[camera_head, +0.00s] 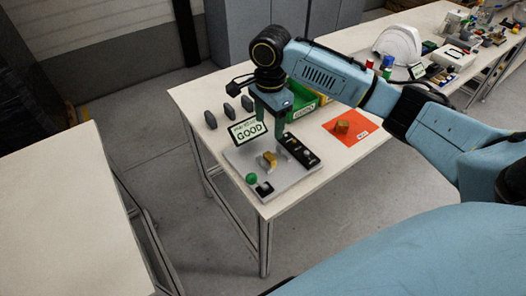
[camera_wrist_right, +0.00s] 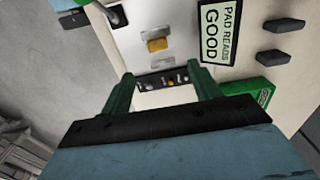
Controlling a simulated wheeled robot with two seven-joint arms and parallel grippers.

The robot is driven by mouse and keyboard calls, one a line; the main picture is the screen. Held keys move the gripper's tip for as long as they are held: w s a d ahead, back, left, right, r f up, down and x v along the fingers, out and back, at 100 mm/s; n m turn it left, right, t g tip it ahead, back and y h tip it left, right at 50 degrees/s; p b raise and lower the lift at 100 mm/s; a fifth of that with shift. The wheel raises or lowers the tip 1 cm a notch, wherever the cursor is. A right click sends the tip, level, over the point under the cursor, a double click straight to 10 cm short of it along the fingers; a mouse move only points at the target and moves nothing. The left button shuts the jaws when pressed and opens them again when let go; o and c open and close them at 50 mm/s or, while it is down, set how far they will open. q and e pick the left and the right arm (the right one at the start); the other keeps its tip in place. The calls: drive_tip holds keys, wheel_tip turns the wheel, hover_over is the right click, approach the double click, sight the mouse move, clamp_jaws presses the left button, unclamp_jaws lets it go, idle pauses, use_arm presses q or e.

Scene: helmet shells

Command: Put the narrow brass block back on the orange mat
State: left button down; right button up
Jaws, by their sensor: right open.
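A small brass block (camera_head: 270,158) sits on the grey plate of a test fixture (camera_head: 248,157); it also shows in the right wrist view (camera_wrist_right: 157,44). A second brass-coloured block (camera_head: 342,127) stands on the orange mat (camera_head: 347,143). I cannot tell for certain from their widths which is the narrow one. My right gripper (camera_head: 272,127) is open and empty above the fixture, apart from the block on it. Its green fingers (camera_wrist_right: 160,75) point toward the fixture in the wrist view. My left gripper is out of view.
A sign reading "GOOD" (camera_head: 250,132) stands behind the fixture. A green bin (camera_head: 303,101) and several dark pieces (camera_head: 229,114) stand behind. A white helmet shell (camera_head: 398,45) is farther back.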

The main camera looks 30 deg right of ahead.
drive_tip(key=b, duration=0.1)
hover_over(270, 156)
wheel_tip(270, 156, down, 6)
drive_tip(key=shift+a+f, duration=0.1)
wheel_tip(270, 156, down, 2)
drive_tip(key=shift+f+b, duration=0.1)
drive_tip(key=shift+b, duration=0.2)
wheel_tip(270, 156, down, 3)
drive_tip(key=shift+r+b, duration=0.2)
drive_tip(key=shift+b, duration=0.15)
drive_tip(key=shift+f, duration=0.55)
drive_tip(key=shift+c, duration=0.5)
drive_tip(key=c, duration=1)
drive_tip(key=shift+c, duration=1)
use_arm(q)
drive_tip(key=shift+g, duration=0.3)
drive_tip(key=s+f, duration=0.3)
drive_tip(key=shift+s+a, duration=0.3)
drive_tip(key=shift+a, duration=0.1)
